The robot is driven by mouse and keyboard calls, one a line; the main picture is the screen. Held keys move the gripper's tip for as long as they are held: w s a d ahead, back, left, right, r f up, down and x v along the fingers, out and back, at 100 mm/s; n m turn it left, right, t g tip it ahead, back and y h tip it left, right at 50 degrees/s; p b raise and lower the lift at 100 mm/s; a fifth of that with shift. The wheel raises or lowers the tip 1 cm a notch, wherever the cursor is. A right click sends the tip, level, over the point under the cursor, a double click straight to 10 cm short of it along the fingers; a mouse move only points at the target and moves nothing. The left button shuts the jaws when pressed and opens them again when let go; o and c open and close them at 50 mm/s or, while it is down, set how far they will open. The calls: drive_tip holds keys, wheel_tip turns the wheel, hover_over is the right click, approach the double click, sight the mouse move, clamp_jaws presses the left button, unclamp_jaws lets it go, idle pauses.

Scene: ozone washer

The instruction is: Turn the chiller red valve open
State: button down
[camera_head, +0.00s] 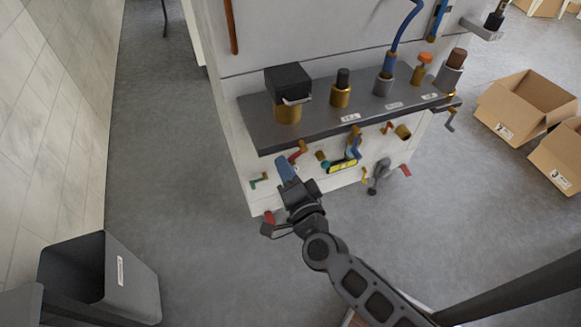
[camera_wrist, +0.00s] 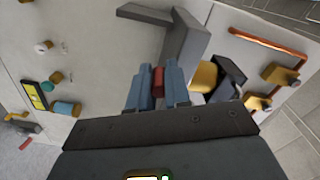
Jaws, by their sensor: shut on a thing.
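My gripper (camera_head: 285,170) reaches the white front panel of the machine, below its dark shelf. In the wrist view, its two blue fingers (camera_wrist: 156,86) are closed on a small red valve handle (camera_wrist: 157,82), with one finger on each side. Most of that handle and its stem is hidden by the fingers and gripper body. In the head view, a red-and-brass valve (camera_head: 299,150) shows just above the fingertips, and another red handle (camera_head: 268,217) shows low on the panel at the left. I cannot read a chiller label.
The dark shelf (camera_head: 262,133) juts out above my gripper and carries several brass and grey fittings. Green, yellow and red handles crowd the panel nearby. A grey bin (camera_head: 130,280) stands at lower left and a cardboard box (camera_head: 500,128) at right. Floor between is clear.

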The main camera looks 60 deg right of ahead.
drive_tip(key=m, duration=0.1)
drive_tip(key=r+m, duration=0.1)
drive_tip(key=m, duration=0.1)
drive_tip(key=shift+w+a+r+m+p, duration=0.15)
drive_tip(key=shift+a+r+m+p, duration=0.15)
drive_tip(key=shift+r+p, duration=0.1)
drive_tip(key=shift+r+m, duration=0.35)
drive_tip(key=shift+m, duration=0.4)
drive_tip(key=shift+r+m, duration=0.35)
drive_tip(key=shift+m, duration=0.4)
drive_tip(key=c, duration=1.1)
unclamp_jaws()
drive_tip(key=shift+w, duration=0.1)
drive_tip(key=shift+a, duration=0.1)
approach(276, 149)
drive_tip(key=shift+b+v, duration=0.45)
drive_tip(key=shift+v, duration=0.4)
